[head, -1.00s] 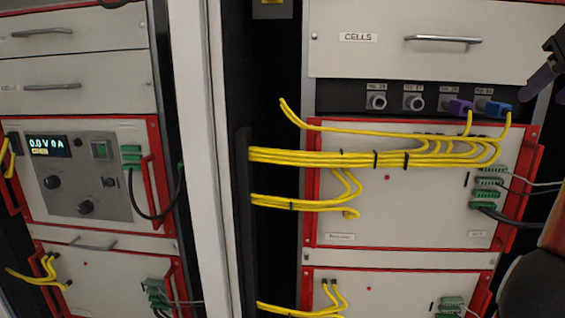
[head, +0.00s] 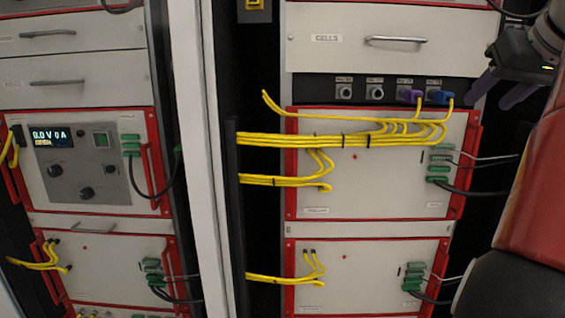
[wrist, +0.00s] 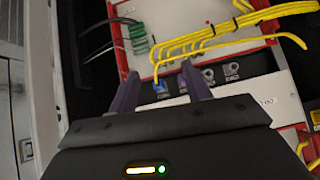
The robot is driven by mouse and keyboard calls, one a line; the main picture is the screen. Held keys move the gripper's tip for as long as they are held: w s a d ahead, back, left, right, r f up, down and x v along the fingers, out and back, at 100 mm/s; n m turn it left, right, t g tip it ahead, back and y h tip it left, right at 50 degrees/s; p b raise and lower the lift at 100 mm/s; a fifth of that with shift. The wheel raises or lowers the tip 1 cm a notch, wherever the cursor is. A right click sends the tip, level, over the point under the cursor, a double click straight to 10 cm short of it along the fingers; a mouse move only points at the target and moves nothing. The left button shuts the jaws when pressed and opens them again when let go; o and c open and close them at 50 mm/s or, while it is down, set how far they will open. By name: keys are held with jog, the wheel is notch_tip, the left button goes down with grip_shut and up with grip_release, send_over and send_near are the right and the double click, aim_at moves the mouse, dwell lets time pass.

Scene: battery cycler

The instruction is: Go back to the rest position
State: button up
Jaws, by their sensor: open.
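My gripper (head: 497,94) is at the upper right of the head view, to the right of the socket row. Its two purple fingers are apart with nothing between them. In the wrist view my gripper (wrist: 158,88) points at the rack, and its fingers stand apart in front of the socket panel. A purple plug (head: 410,96) and a blue plug (head: 440,97) sit in the two right sockets, each with a yellow cable. The blue plug also shows between the fingers in the wrist view (wrist: 160,87). My gripper appears apart from both plugs.
Two empty round sockets (head: 345,91) are left of the plugs. A CELLS drawer (head: 340,50) with a bar handle is above them. Yellow cable bundles (head: 290,140) cross the red-framed unit below. A white post (head: 190,160) separates the left rack with its display (head: 52,141).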

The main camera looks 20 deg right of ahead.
jog(key=w+a+f+g+y, duration=0.2)
jog(key=w+a+f, duration=0.1)
jog(key=a+f, duration=1.3)
jog(key=s+a+f+n, duration=0.1)
jog(key=s+a+f, duration=0.2)
jog(key=f, duration=0.4)
jog(key=s+a+f+n+g, duration=0.1)
jog(key=s+a+f, duration=0.2)
jog(key=a+f, duration=0.3)
jog(key=s+a+f+n, duration=0.1)
jog(key=s+a+f, duration=0.3)
jog(key=f, duration=0.5)
jog(key=shift+a+n, duration=0.3)
jog(key=shift+a, duration=0.2)
